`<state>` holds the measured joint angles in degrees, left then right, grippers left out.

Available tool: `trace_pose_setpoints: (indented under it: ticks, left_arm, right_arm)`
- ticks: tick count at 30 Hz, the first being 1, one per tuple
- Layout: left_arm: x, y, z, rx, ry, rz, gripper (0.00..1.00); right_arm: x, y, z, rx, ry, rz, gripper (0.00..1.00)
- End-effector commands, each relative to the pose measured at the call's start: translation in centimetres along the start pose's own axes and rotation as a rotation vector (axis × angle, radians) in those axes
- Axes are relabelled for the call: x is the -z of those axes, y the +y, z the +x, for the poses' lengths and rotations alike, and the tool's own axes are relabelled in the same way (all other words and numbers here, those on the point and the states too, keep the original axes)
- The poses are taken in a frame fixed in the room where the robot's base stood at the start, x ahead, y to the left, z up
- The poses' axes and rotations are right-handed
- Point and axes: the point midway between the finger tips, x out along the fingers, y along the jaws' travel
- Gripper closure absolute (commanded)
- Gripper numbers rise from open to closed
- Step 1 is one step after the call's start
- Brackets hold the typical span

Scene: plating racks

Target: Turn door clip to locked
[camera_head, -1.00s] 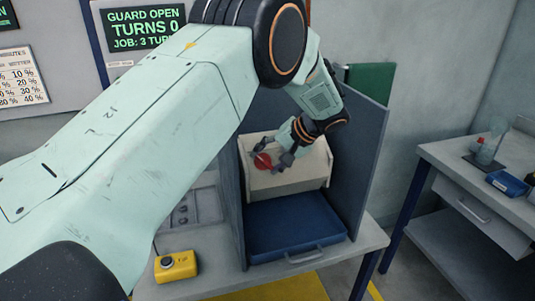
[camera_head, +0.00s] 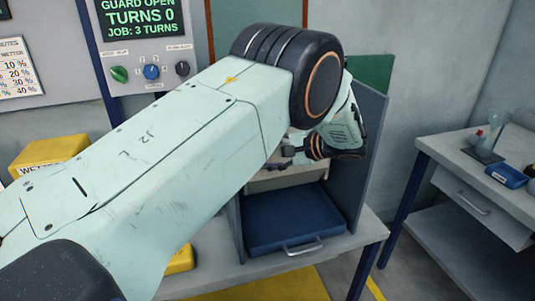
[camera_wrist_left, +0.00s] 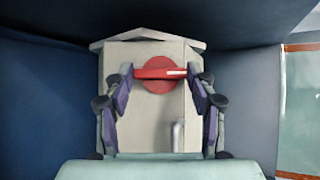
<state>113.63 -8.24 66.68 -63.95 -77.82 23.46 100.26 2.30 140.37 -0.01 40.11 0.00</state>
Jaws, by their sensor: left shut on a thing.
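The door clip is a red round knob with a raised bar (camera_wrist_left: 158,86). It sits on a pale beige door panel (camera_wrist_left: 142,120) in the left wrist view. Its bar lies about level, with a white mark toward the right end. My left gripper (camera_wrist_left: 161,76) has a finger at each end of the bar and is shut on it. In the head view my left gripper (camera_head: 287,156) is partly hidden behind my own arm, and the clip is hidden there. My right gripper is not in view.
Dark blue-grey side walls (camera_head: 365,150) flank the panel closely. A blue tray (camera_head: 285,222) with a handle lies below. A control panel (camera_head: 150,50) reads "TURNS 0". A yellow box (camera_head: 50,155) stands at left, and a side bench (camera_head: 440,150) at right.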

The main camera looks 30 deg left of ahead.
Motion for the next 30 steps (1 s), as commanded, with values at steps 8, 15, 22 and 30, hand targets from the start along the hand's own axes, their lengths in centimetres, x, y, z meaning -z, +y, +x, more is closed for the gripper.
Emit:
trace_pose_setpoints:
  ticks: [8,15,22,30]
  left_arm:
    - [0.08,-0.02,-0.14,0.022,0.004,0.027,0.75]
    - [0.06,-0.02,-0.14,0.023,0.003,0.029,0.75]
    - [0.04,0.0,-0.1,0.022,0.002,0.028,0.32]
    - [0.01,0.03,-0.02,0.02,0.001,0.027,0.21]
  right_arm:
    - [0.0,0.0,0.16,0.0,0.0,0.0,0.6]
    - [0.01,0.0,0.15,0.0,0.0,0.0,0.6]
    - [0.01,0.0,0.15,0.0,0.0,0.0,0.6]
    - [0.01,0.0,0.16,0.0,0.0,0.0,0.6]
